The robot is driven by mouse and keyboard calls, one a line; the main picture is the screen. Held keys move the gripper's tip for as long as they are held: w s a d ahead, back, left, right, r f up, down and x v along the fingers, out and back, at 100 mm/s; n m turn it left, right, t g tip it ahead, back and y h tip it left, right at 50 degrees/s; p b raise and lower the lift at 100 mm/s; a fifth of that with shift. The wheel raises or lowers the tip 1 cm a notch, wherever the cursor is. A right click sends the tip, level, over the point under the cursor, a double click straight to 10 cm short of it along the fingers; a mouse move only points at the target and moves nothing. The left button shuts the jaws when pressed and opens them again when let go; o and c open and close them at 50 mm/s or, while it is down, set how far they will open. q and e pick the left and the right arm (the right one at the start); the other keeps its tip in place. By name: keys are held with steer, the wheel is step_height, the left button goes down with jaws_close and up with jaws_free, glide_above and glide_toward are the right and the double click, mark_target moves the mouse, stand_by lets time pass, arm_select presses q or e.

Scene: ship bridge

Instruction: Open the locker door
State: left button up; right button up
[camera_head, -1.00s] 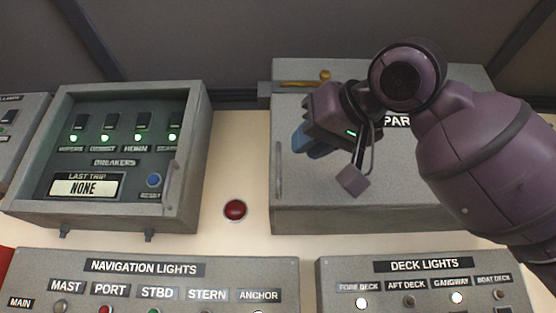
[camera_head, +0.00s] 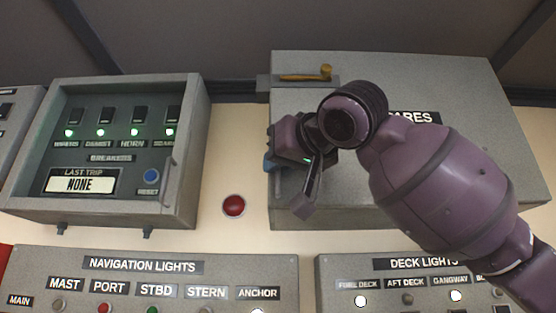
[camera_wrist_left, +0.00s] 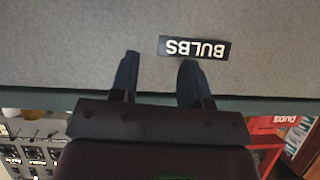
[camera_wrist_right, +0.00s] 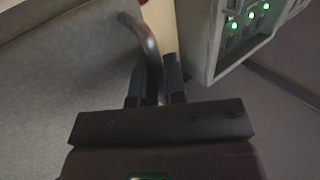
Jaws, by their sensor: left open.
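The grey locker (camera_head: 455,90) with a partly covered label ending in "ARES" is on the right in the head view. Its door looks shut. A brass bolt (camera_head: 305,74) with a knob lies across its top left. The bar handle (camera_wrist_right: 147,45) stands at the door's left edge. My right gripper (camera_head: 272,165) is at this handle, and in the right wrist view the bar runs between its close-set fingers, which appear shut on it. My left gripper (camera_wrist_left: 157,75) is open and empty before a grey surface with an upside-down "BULBS" label (camera_wrist_left: 194,48); it is outside the head view.
A breaker box (camera_head: 195,150) with green lights and its own handle is at left. A red button (camera_head: 233,206) sits between the two boxes. The navigation lights (camera_head: 40,268) and deck lights (camera_head: 335,275) panels lie below. My right arm covers part of the locker.

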jaws_close()
steer(key=shift+s, duration=0.1)
